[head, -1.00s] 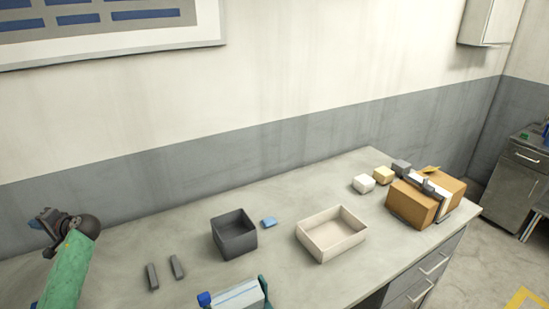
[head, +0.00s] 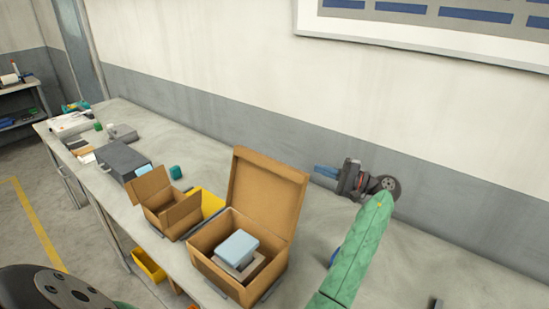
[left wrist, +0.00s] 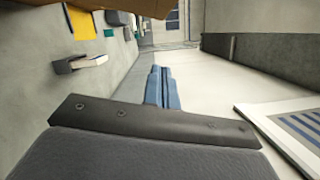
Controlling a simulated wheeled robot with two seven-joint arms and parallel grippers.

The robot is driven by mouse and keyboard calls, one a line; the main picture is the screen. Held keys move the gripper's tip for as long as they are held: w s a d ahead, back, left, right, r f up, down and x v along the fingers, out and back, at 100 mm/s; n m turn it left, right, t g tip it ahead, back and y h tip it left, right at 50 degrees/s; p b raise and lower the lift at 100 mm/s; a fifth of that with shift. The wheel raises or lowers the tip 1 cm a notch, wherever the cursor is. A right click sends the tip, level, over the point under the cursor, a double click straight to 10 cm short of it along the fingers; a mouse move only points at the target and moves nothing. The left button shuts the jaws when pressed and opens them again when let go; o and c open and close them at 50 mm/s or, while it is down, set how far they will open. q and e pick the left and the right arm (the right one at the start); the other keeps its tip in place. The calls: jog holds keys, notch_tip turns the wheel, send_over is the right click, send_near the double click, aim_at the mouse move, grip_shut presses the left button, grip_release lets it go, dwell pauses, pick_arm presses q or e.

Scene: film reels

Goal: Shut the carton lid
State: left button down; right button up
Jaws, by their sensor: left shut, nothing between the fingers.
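The carton (head: 224,273) is a brown box standing open on the bench in the head view. Its lid (head: 268,195) stands upright at the back, hinged to the box. Inside lies a light blue box (head: 237,247) on a pale block. My left gripper (head: 326,172), on the green arm, is just to the right of the lid, behind the carton and apart from it. Its blue fingers are shut and empty, pointing left. They also show in the left wrist view (left wrist: 162,88), with a brown cardboard edge (left wrist: 120,5) at the top. My right gripper is out of view.
A smaller open carton (head: 157,205) and a yellow bin (head: 211,203) stand left of the carton. Further left are a dark grey box (head: 122,160) and several small items. A framed board (head: 430,30) hangs on the wall behind. The bench right of the arm looks mostly clear.

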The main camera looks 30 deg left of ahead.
pick_arm(q)
jog(key=s+a+r+p, duration=0.2)
jog(key=s+a+p, duration=0.2)
jog(key=a, duration=0.6)
jog(key=shift+s, duration=0.8)
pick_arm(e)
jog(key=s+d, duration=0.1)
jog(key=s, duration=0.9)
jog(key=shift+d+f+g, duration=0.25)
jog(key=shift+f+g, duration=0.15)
pick_arm(q)
jog(key=shift+a, duration=0.1)
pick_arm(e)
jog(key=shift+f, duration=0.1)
